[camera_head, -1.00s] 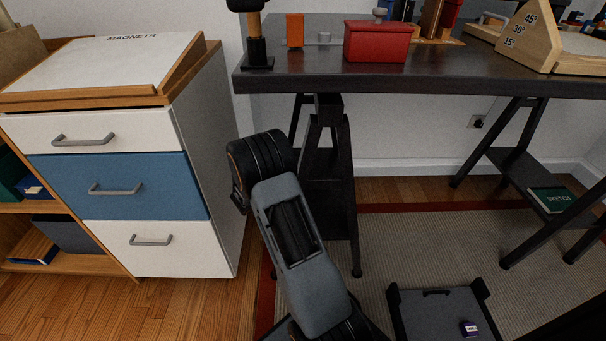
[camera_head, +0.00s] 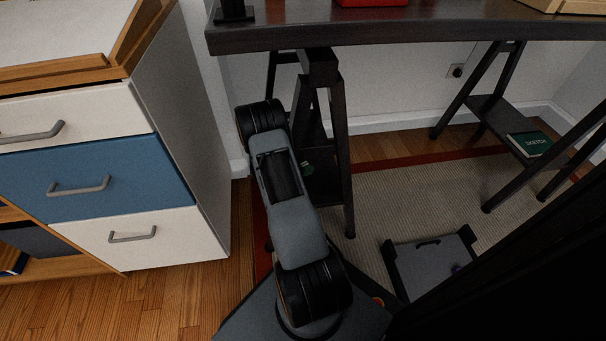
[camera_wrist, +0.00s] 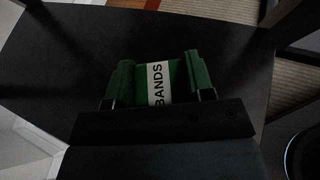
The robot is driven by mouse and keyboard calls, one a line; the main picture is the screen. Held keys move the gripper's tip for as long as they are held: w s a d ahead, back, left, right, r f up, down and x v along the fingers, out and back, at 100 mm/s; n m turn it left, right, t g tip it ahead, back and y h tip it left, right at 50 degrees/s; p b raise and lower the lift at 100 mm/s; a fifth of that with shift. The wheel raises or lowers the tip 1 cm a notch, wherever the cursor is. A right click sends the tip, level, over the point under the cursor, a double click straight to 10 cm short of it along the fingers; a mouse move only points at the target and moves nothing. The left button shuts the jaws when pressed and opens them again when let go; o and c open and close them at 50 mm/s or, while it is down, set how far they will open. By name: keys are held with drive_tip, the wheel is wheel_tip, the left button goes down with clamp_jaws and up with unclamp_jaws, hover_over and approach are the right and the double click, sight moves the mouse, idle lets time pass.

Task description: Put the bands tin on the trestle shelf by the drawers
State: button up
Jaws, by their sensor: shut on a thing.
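The bands tin (camera_wrist: 174,80) is green with a white label reading BANDS. In the wrist view it sits between the jaws of my gripper (camera_wrist: 158,88), which is shut on it. The dark trestle shelf (camera_wrist: 235,65) spreads out beneath and around the tin; I cannot tell whether the tin touches it. In the head view this shelf (camera_head: 326,188) is between the trestle legs beside the drawers (camera_head: 120,190). A small green patch, probably the tin (camera_head: 307,167), shows there just right of my arm. My gripper is hidden behind my arm in that view.
The black desk top (camera_head: 430,32) overhangs the shelf, and trestle legs (camera_head: 343,150) stand close to my arm. A second trestle at right holds a green SKETCH book (camera_head: 530,143). A striped rug (camera_head: 390,200) covers the floor under the desk.

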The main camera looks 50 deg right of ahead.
drive_tip(key=shift+f+b, duration=0.75)
drive_tip(key=shift+f, duration=1.2)
drive_tip(key=shift+f, duration=0.2)
drive_tip(key=o, duration=0.9)
drive_tip(key=shift+r, duration=0.1)
drive_tip(key=shift+a+r, duration=0.15)
drive_tip(key=shift+r, duration=0.1)
drive_tip(key=p+v, duration=0.4)
drive_tip(key=v, duration=0.6)
drive_tip(key=shift+v, duration=0.9)
